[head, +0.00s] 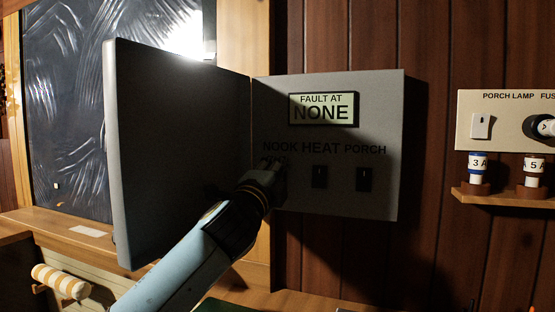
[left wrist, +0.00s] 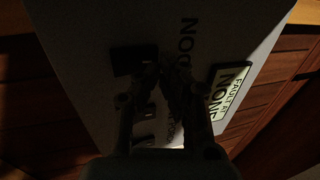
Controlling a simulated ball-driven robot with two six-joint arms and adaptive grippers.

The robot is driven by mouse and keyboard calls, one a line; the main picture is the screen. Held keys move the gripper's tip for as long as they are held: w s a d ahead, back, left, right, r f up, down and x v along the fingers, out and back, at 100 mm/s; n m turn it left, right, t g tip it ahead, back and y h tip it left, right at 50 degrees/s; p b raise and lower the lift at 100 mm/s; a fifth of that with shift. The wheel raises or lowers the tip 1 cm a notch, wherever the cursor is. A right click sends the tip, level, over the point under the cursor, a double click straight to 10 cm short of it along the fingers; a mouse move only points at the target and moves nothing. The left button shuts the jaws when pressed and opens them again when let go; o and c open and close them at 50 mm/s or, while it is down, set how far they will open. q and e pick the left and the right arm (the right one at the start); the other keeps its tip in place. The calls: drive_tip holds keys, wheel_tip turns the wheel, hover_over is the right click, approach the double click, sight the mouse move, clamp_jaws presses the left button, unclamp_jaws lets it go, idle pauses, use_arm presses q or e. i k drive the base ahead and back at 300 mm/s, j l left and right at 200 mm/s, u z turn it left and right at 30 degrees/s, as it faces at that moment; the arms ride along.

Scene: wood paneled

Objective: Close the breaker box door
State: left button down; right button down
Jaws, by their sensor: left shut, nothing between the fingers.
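The breaker box door (head: 178,150) stands open, swung out to the left of the grey breaker box (head: 385,110) on the wall. The box face carries a label reading "FAULT AT NONE" (head: 322,108) and switches named NOOK, HEAT and PORCH. My left gripper (head: 279,162) is shut and empty at the NOOK switch, which it mostly hides in the head view. In the left wrist view the fingers (left wrist: 170,62) are close to the panel, beside a dark switch (left wrist: 132,60); I cannot tell if they touch it. My right gripper is not in view.
A lamp and fuse panel (head: 505,118) is on the wall at the right, above a small shelf (head: 500,198) holding fuses. A window (head: 70,100) is behind the door at the left. A striped roll (head: 60,281) is at the lower left. Bare wood wall lies between the box and the fuse panel.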

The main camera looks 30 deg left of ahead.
sight(177, 126)
drive_tip(key=k+l, duration=0.6)
drive_tip(key=k, duration=0.15)
